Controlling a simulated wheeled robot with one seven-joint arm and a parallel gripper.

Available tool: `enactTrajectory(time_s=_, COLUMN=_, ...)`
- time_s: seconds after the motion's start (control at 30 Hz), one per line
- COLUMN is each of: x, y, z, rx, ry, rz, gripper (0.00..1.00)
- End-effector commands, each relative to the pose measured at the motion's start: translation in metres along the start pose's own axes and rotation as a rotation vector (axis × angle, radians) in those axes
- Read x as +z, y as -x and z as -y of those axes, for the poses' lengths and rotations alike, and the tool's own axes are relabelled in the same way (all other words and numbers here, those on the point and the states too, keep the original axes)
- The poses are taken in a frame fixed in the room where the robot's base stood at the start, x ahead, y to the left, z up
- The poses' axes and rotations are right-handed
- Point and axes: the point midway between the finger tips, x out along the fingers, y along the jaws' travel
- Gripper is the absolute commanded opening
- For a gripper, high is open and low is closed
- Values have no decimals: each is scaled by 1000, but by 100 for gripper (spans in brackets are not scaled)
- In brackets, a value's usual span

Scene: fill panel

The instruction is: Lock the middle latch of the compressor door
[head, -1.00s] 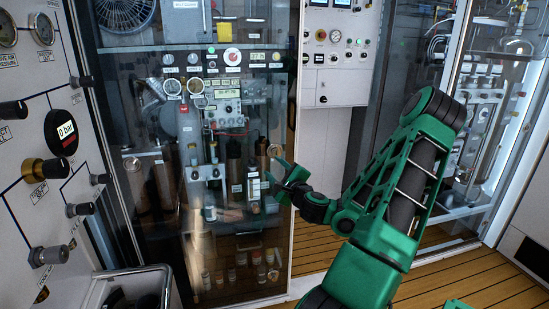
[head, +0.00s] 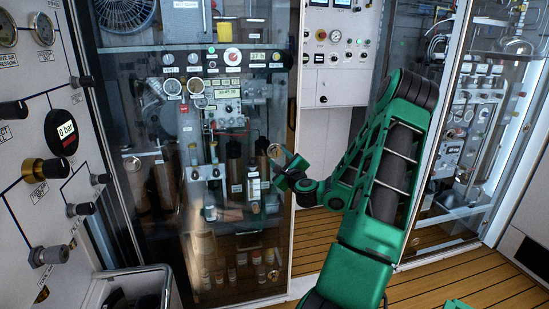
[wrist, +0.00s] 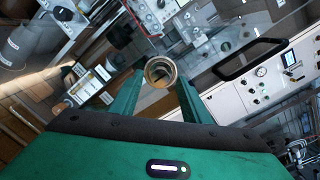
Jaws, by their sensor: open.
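The compressor door (head: 240,215) is a tall glass panel at the left centre of the head view and looks shut. A small round brass-coloured fitting with a metal rim (head: 274,151), apparently the middle latch, sits at mid-height by the door's right edge. My gripper (head: 281,170) is open at that edge, with its fingers close below and right of the fitting. In the wrist view, the round fitting (wrist: 160,71) shows between the tips of my open gripper (wrist: 158,82). I cannot tell whether the fingers touch it. Nothing is held.
A panel with knobs and gauges (head: 40,160) stands close on the left. A white control panel (head: 335,50) is behind, right of the door. Another glass cabinet (head: 480,120) stands at the right.

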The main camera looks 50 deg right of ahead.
Motion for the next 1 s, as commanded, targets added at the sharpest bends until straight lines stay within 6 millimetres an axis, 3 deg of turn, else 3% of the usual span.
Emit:
enactTrajectory(time_s=0.3, x=0, y=-29, z=0, rx=-1, ry=0, rz=1, gripper=43)
enactTrajectory(time_s=0.67, x=0, y=-32, z=0, rx=-1, ry=0, rz=-1, gripper=43)
enactTrajectory(time_s=0.83, x=0, y=-32, z=0, rx=0, ry=0, rz=-1, gripper=4)
enactTrajectory(time_s=1.0, x=0, y=-32, z=0, rx=0, ry=2, rz=-1, gripper=2)
